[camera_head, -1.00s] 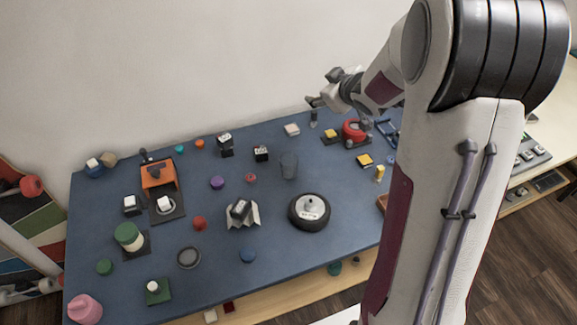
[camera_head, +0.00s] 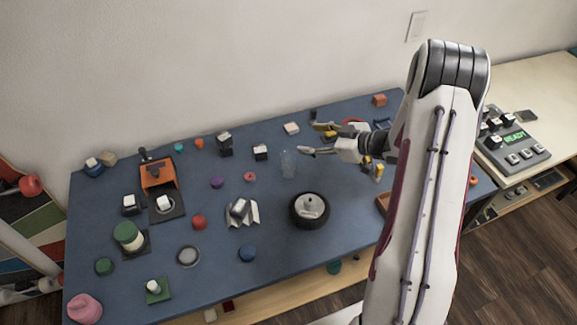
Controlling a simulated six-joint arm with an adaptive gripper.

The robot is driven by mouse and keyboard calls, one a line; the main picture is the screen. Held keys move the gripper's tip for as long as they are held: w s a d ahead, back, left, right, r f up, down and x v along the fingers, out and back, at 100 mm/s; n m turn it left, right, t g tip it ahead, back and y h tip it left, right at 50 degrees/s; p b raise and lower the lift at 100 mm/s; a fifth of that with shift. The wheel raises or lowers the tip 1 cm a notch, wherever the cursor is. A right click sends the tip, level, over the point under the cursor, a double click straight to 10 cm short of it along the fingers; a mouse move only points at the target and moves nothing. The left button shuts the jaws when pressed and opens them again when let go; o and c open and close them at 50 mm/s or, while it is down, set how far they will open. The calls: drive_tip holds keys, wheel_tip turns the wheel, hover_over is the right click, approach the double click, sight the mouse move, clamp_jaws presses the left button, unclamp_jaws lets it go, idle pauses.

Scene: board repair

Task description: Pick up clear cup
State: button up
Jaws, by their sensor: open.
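The clear cup (camera_head: 288,165) stands upright near the middle of the blue table, see-through and pale. My gripper (camera_head: 309,139) is open, with its two fingers pointing left. It is just up and to the right of the cup in the picture, and looks apart from it. Nothing shows between the fingers. How high the gripper is above the table is hard to tell.
A black wheel (camera_head: 309,210) lies in front of the cup. A small red ring (camera_head: 250,177) and a black-and-white block (camera_head: 261,153) are to its left. A white block (camera_head: 291,128) lies behind. My arm hides part of the table's right side.

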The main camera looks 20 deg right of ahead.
sight(289, 161)
drive_tip(key=s+f+y, duration=0.1)
drive_tip(key=s+a+f+y, duration=0.1)
drive_tip(key=f, duration=0.1)
drive_tip(key=s+f, duration=0.1)
drive_tip(key=s, duration=0.1)
drive_tip(key=shift+s+a+f+y, duration=0.1)
drive_tip(key=shift+a+f+y, duration=0.3)
drive_tip(key=shift+s+a+f+y, duration=0.15)
drive_tip(key=shift+s+f+y, duration=0.15)
drive_tip(key=shift+s+y, duration=0.1)
drive_tip(key=shift+w+a, duration=0.1)
drive_tip(key=shift+x, duration=1.15)
drive_tip(key=shift+a, duration=0.1)
drive_tip(key=shift+r+x, duration=0.2)
drive_tip(key=shift+x, duration=2.4)
drive_tip(key=shift+a, duration=0.2)
